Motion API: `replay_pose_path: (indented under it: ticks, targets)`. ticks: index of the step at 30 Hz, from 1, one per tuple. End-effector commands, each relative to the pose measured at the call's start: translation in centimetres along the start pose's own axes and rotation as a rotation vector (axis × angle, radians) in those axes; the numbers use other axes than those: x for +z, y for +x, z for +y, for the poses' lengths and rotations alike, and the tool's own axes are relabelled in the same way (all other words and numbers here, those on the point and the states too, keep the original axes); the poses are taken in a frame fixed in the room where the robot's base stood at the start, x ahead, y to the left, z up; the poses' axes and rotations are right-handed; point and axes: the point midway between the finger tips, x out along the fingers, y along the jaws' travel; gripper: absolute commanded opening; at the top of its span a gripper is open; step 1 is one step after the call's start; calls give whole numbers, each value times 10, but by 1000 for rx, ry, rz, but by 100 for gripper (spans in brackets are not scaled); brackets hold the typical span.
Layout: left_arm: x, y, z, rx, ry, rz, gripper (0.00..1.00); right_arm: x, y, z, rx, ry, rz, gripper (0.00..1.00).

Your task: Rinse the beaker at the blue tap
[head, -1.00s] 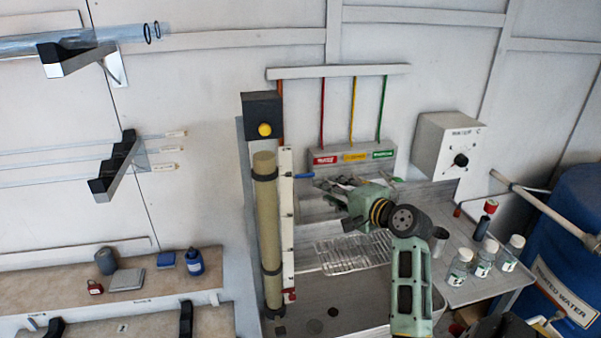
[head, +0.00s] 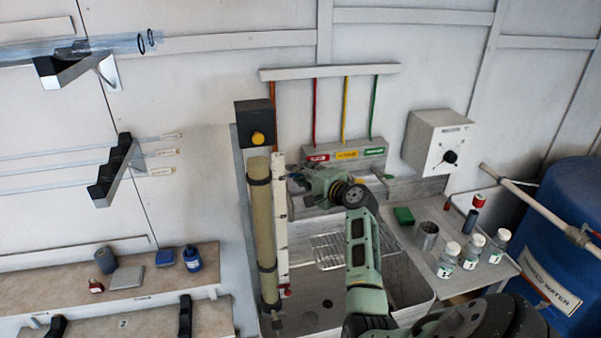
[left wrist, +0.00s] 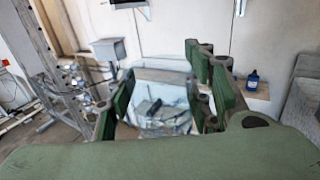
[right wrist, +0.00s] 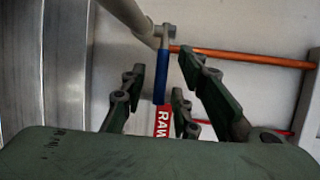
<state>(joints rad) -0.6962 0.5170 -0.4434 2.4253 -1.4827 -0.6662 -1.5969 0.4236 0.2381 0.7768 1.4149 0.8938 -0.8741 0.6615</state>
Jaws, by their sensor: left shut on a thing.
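The beaker (left wrist: 160,75), a clear glass vessel, sits between the fingers of my left gripper (left wrist: 158,108) in the left wrist view. The left gripper is shut on it; neither shows in the head view. My right gripper (head: 303,182) is at the tap panel above the sink in the head view. A red RAW label (right wrist: 163,122) is behind.
A sink (head: 325,318) with a wire rack (head: 330,250) lies below the panel. A tan column (head: 262,220) stands at its left. A metal cup (head: 426,236), a green block (head: 404,215) and several bottles (head: 471,251) stand on the right ledge, near a blue water drum (head: 565,230).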

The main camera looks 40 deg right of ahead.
Motion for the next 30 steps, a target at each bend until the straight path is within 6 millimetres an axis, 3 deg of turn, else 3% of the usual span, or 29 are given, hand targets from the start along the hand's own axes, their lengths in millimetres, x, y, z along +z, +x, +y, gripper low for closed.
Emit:
replay_pose_path:
  ticks: [9, 19, 30]
  targets:
    - [1, 0, 0, 0, 0, -1, 21, 0, 2, 0, 0, -1, 0, 27]
    - [1, 0, 0, 0, 0, -1, 21, 0, 2, 0, 1, -1, 0, 0]
    - [1, 0, 0, 0, 0, -1, 21, 0, 2, 1, 2, -3, 0, 0]
